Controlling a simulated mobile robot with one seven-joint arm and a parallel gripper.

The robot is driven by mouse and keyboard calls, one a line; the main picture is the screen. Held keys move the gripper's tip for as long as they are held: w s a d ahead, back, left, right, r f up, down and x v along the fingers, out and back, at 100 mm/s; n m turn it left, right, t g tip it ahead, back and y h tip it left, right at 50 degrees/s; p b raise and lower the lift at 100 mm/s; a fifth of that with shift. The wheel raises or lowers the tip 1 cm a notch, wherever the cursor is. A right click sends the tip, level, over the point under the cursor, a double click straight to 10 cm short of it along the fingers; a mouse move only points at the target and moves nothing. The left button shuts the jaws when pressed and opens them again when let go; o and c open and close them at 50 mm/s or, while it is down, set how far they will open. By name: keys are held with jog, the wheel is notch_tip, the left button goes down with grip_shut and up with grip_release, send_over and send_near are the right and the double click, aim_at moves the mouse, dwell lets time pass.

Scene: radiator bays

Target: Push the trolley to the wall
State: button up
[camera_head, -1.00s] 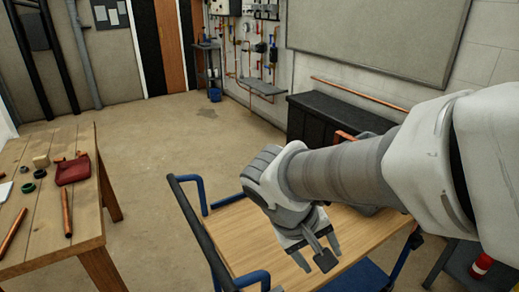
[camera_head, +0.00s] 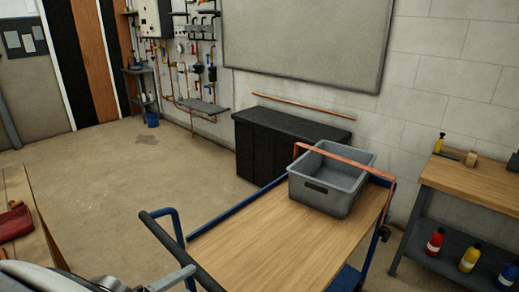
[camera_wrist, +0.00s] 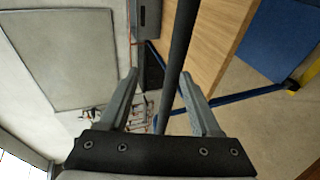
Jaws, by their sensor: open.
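The trolley (camera_head: 262,238) has a wooden deck, a blue frame and a black push handle (camera_head: 178,248) at its near left end. A grey tote (camera_head: 325,203) stands on the deck's far part. The white block wall (camera_head: 437,75) rises beyond the far end, behind a black chest. My gripper (camera_wrist: 160,77) is open in the wrist view. The black handle bar runs between its two fingers there, apparently not clamped. In the head view only part of my gripper shows at the bottom left, beside the handle.
A black chest (camera_head: 262,150) stands against the wall, left of the tote. A workbench (camera_head: 470,190) with bottles stands right of the trolley. A wooden table (camera_head: 25,190) is at the left edge. Open floor (camera_head: 125,190) lies left of the trolley.

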jog(key=s+a+f+n+t+y+b, duration=0.1)
jog(key=s+a+f+n+t+y, duration=0.2)
jog(key=a, duration=0.4)
jog(key=w+d+f, duration=0.1)
jog(key=w+d, duration=0.1)
jog(key=w, duration=0.6)
jog(key=w+d+f+m, duration=0.1)
jog(key=w+d, duration=0.2)
jog(key=w, duration=0.5)
jog(key=shift+d+f+h, duration=0.15)
jog(key=shift+f+h, duration=0.15)
jog(key=shift+h, duration=0.1)
grip_shut()
